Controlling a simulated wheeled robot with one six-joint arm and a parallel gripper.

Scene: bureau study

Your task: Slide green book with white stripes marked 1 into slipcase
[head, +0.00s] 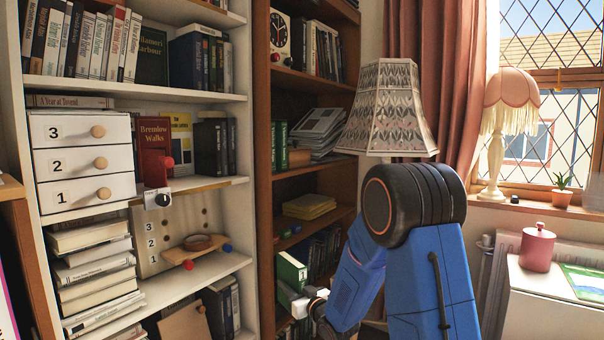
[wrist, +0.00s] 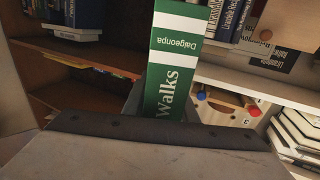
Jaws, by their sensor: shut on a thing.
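The green book with white stripes (wrist: 178,58) fills the upper middle of the wrist view, with "Dalgeonpa" and "Walks" on its spine. It also shows in the head view (head: 291,271), in front of the brown bookcase's lower shelves. My gripper (head: 308,303) is shut on this book and holds it tilted. The gripper's dark edge (wrist: 160,130) covers the book's lower part in the wrist view. No mark 1 can be read on the book. I cannot pick out the slipcase for certain in either view.
The white shelf unit (head: 243,180) holds drawers (head: 82,163) numbered 3, 2, 1, a red "Bremlow Walks" book (head: 154,140) and a pegged panel (head: 147,235). The brown bookcase (head: 264,190) stands beside it. A patterned lamp (head: 388,105) stands behind my arm.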

